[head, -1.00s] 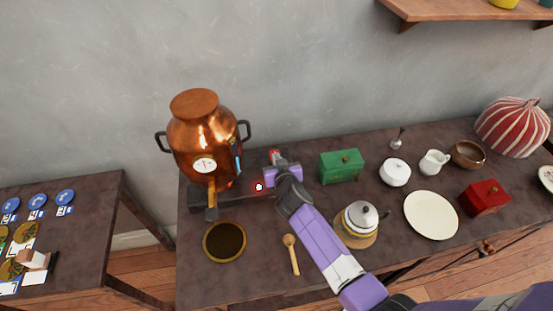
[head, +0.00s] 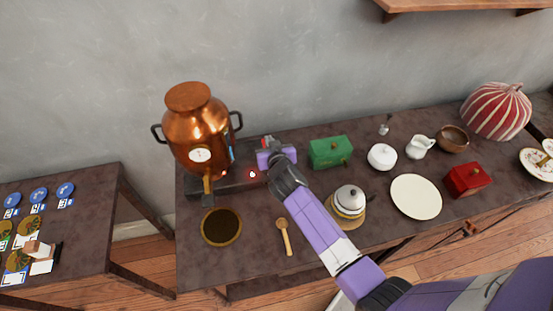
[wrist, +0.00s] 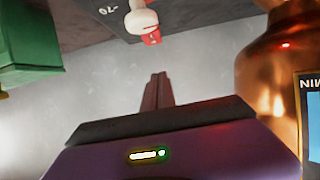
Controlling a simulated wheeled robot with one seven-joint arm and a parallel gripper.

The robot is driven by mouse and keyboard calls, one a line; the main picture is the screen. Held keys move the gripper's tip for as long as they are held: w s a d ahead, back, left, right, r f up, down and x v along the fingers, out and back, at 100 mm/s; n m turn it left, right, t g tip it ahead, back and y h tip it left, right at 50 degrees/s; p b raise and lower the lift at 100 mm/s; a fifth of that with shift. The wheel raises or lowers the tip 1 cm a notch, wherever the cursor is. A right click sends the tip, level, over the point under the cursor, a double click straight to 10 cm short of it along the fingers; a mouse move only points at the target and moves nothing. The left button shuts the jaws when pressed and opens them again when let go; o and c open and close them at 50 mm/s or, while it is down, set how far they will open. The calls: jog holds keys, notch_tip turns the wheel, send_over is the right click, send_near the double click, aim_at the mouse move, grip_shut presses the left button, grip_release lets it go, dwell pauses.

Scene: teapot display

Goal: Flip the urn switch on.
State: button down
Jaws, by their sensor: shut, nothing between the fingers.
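The copper urn (head: 192,130) stands upright at the left of the table, with a round gauge and a tap in front. It also shows at the right of the wrist view (wrist: 268,80). A small white switch with a red tip (head: 252,174) sits on the dark base to the urn's right. In the wrist view the switch (wrist: 142,20) shows at the top, on a dark surface with a printed marking. My gripper (head: 267,142) is shut and empty, just beyond the switch in the head view. Its closed fingers (wrist: 157,88) appear apart from the switch.
A green box (head: 331,152) stands right of my gripper. A lidded pot (head: 349,200), a wooden spoon (head: 285,237) and a dark round dish (head: 221,227) are nearer the front. A cream plate (head: 416,197) and a red box (head: 467,180) are farther right.

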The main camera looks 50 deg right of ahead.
jog(key=s+a+b, duration=0.2)
jog(key=s+a, duration=0.2)
jog(key=s, duration=0.3)
jog(key=shift+a, duration=0.3)
jog(key=shift+w, duration=0.1)
